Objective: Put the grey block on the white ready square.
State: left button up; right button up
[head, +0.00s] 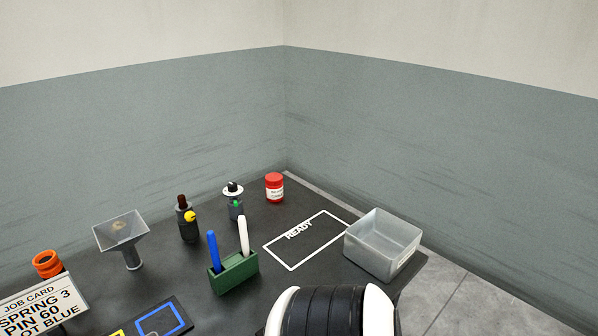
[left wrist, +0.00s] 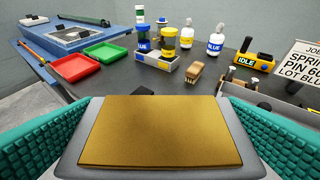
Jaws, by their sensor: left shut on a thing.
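The white ready square (head: 299,231) is a white outline with the word READY on the dark table in the head view. Its inside is bare. In the left wrist view, my left gripper (left wrist: 160,130) has teal ribbed pads on both sides of a grey block (left wrist: 82,143) with a flat gold-brown top, and is shut on it. The block fills the lower middle of that view and hides what is under it. The left gripper and block are not visible in the head view. My right gripper is in neither view.
A clear bin (head: 383,243) stands right of the square, a red-lidded jar (head: 274,188) behind it. A green holder (head: 234,272) with blue and white sticks stands left. The left wrist view shows a red tray (left wrist: 77,67), a green tray (left wrist: 102,54) and a brush (left wrist: 195,72).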

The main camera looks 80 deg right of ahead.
aim_at(320, 227)
jog(key=z, duration=1.75)
jog(key=i+l+z, duration=0.15)
jog(key=l, duration=0.25)
jog(key=i+l+z, duration=0.1)
jog(key=l, duration=0.3)
jog(key=i+l+z, duration=0.15)
jog(key=i+l, duration=0.15)
jog(key=i+l+z, duration=0.15)
jog(key=l, duration=0.25)
jog(key=i, duration=0.1)
